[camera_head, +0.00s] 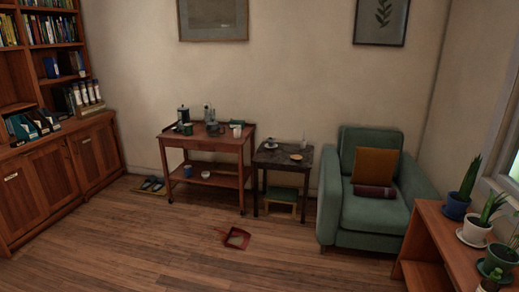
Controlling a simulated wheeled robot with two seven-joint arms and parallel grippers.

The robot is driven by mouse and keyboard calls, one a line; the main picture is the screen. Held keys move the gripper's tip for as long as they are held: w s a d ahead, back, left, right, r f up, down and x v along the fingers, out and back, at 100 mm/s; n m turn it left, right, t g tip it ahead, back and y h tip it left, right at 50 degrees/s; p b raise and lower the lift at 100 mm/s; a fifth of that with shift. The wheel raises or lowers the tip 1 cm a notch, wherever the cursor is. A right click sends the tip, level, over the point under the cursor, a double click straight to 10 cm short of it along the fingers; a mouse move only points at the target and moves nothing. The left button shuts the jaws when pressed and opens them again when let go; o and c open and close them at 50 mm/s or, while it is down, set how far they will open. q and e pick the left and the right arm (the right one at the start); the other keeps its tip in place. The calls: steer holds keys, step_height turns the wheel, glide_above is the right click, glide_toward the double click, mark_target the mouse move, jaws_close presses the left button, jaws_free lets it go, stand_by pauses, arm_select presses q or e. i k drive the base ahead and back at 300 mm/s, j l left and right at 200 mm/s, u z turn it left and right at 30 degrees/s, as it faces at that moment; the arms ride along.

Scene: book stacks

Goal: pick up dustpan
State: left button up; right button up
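A red dustpan (237,238) lies flat on the wooden floor near the middle of the room. It is in front of the gap between the wooden cart and the small dark side table. Its short handle points up and to the left. Neither of my grippers shows in the head view, and nothing covers the dustpan.
Behind the dustpan stand a wooden cart (205,143) with cups, a dark side table (285,157) and a green armchair (371,213). A bookcase (45,178) lines the left wall. A plant shelf (440,240) stands at right. The floor (150,250) in front is clear.

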mark_target(237, 238)
steer(key=i, duration=2.55)
